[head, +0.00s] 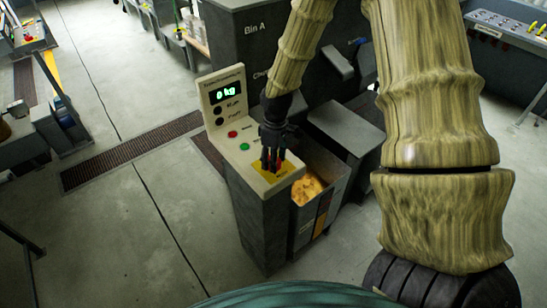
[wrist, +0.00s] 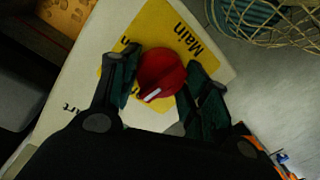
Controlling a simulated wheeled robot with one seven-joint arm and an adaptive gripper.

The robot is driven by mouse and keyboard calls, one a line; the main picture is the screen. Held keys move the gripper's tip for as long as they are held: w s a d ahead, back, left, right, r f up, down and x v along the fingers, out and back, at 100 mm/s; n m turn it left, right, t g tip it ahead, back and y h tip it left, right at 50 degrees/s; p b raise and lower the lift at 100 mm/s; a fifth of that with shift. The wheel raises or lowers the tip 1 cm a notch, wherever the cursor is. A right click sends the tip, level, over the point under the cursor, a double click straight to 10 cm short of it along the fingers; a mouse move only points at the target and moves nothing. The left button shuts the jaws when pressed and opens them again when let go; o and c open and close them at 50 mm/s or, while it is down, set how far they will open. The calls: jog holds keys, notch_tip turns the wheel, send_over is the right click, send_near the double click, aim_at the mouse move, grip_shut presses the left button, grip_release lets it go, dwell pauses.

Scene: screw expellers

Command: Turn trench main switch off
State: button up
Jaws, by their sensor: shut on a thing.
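The main switch is a red rotary knob with a white pointer mark, on a yellow plate lettered "Main". In the wrist view the red knob (wrist: 160,74) sits between the two fingers of my gripper (wrist: 163,84), which is shut on it. The white mark points toward the lower left of that view. In the head view my gripper (head: 272,158) reaches down onto the yellow plate (head: 285,170) at the front of the cream-topped control stand (head: 262,182). The knob is mostly hidden there by the fingers.
The stand also has a red button (head: 232,134), a green button (head: 245,147) and a green "0 kg" display (head: 227,92). A grey bin (head: 335,190) with yellowish material stands close on its right. A dark cabinet marked "Bin A" (head: 240,48) is behind. The floor to the left is open.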

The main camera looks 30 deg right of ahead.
jog(key=shift+n, duration=0.7)
jog(key=o, duration=1)
jog(key=shift+w+d+r, duration=0.1)
jog(key=shift+d+r, duration=0.05)
jog(key=shift+r, duration=1.85)
jog(key=shift+w+d+r, duration=0.15)
jog(key=shift+r, duration=1.85)
jog(key=shift+w+d+r, duration=0.1)
jog(key=shift+d+r, duration=0.05)
jog(key=shift+r, duration=1.85)
